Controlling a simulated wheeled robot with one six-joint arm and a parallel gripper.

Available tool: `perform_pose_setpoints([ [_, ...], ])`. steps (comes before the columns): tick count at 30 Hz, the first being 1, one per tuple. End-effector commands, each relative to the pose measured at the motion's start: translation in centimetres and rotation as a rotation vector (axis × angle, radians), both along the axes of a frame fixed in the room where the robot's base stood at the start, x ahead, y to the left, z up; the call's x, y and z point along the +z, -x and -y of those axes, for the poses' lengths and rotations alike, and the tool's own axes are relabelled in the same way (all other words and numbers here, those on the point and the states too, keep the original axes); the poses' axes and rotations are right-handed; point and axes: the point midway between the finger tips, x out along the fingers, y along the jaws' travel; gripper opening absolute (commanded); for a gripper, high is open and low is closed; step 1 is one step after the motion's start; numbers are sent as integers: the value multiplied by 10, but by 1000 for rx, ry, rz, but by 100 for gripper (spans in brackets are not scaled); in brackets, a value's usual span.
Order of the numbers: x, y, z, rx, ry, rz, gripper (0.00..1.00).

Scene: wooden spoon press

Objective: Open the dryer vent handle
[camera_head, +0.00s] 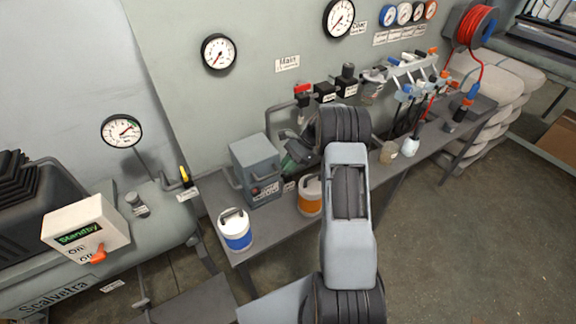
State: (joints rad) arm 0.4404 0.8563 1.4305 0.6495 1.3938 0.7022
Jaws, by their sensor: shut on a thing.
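The dryer appears to be the grey box (256,172) on the bench below the "Main" label, with a pipe rising from it. My arm reaches over the bench from the front. My gripper (296,154) is at the right side of this box, low by the pipework, and is small and partly covered by my wrist. It is shut on a small part there, which appears to be the dryer vent handle. The handle itself is mostly hidden, so its angle cannot be told.
A blue-and-white canister (236,231) and an orange-and-white canister (310,196) stand near my arm. A red-handled valve (302,90) is on the wall pipe above. Small cups (389,152) stand to the right. The floor at right is clear.

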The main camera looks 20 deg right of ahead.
Motion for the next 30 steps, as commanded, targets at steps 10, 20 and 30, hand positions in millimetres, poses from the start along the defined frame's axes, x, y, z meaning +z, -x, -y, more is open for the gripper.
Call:
perform_pose_setpoints([
  [10,0,0,0,1,0,1,24],
  [20,19,-3,21,-1,3,4,24],
  [30,68,-9,69,-1,1,4,24],
])
